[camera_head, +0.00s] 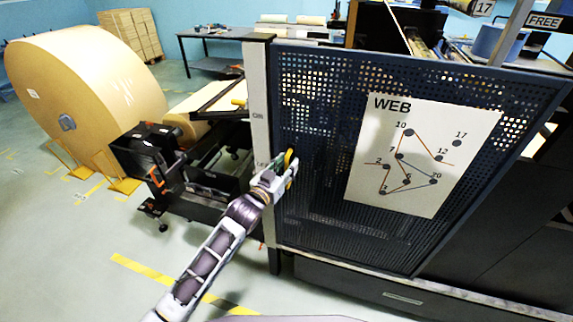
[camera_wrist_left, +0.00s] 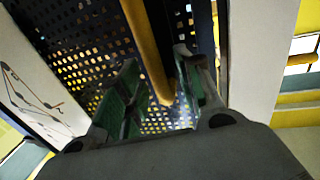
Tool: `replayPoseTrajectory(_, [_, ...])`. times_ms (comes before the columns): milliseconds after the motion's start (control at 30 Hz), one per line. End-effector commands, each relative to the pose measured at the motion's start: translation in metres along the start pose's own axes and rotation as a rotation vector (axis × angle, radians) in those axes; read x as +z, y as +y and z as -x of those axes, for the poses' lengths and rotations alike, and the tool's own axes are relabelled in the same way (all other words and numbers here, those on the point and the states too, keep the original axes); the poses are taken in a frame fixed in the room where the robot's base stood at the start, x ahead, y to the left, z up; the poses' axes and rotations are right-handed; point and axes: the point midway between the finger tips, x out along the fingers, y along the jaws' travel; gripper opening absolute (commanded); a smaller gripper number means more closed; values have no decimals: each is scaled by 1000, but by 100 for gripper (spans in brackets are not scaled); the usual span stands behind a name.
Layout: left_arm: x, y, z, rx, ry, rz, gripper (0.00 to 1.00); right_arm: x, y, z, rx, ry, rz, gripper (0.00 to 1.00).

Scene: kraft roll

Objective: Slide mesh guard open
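The mesh guard (camera_head: 318,170) is a dark perforated panel with a white WEB diagram sheet (camera_head: 425,155). It stands across the machine front, its left edge beside a pale post (camera_head: 257,100). A yellow bar handle (camera_head: 289,157) is on the guard near that edge. My left gripper (camera_head: 287,168) is at the handle. In the left wrist view, the handle (camera_wrist_left: 148,45) runs between the two green-padded fingers (camera_wrist_left: 160,88), which stand apart. The handle lies close to the right finger; I cannot tell if they touch. A gap shows on the other side. My right gripper is not in view.
A large kraft roll (camera_head: 85,90) stands at the left, with a dark roll-stand mechanism (camera_head: 150,160) between it and the guard. A grey table (camera_head: 215,35) is behind. Open floor with yellow markings lies at the front left.

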Motion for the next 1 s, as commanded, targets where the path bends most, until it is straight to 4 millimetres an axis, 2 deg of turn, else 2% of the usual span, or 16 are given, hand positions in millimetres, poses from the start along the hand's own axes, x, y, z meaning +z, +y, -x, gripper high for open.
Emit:
replayPoseTrajectory(400, [0,0,-4,0,1,0,35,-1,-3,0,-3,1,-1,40])
replayPoseTrajectory(600, [0,0,-4,0,0,0,10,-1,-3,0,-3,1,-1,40])
replayPoseTrajectory(700, [0,1,-4,1,1,0,0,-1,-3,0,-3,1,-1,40])
replayPoseTrajectory(1000, [0,1,-4,2,1,-1,0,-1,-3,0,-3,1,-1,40])
